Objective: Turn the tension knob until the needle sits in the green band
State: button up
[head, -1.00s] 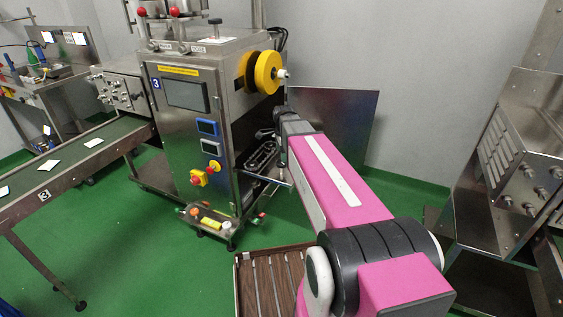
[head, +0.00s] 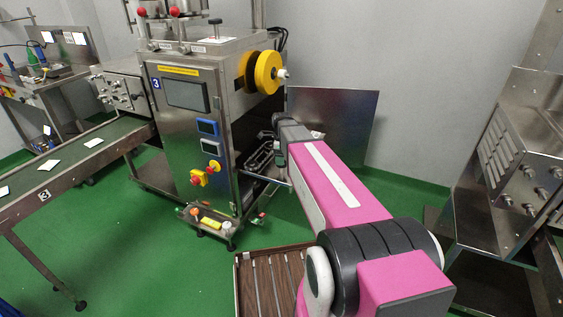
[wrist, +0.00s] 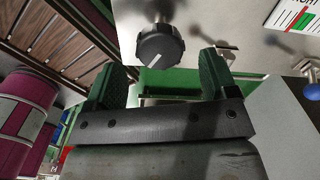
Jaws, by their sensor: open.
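The black tension knob (wrist: 160,45), with a white pointer line, shows at the top middle of the wrist view on a short metal shaft. My gripper (wrist: 160,78) is open, its two dark green fingers apart, one to each side below the knob. The knob appears just beyond the gap between the fingertips, and nothing is held. A white gauge plate (wrist: 298,14) with a green band and red marking is cut off at the top right; I cannot make out the needle. In the head view my arm reaches to the machine's right side, and the knob is hidden.
The steel packing machine (head: 185,130) carries a yellow reel (head: 268,72). A blue-ended lever (wrist: 311,91) sits right of the knob in the wrist view. A slatted brown crate (head: 240,285) lies on the floor. Conveyor (head: 60,185) stands left.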

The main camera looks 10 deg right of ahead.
jog(key=shift+f, duration=1.45)
jog(key=c, duration=0.9)
jog(key=n, duration=0.5)
jog(key=shift+n, duration=0.4)
jog(key=n, duration=0.5)
jog(key=shift+n, duration=0.4)
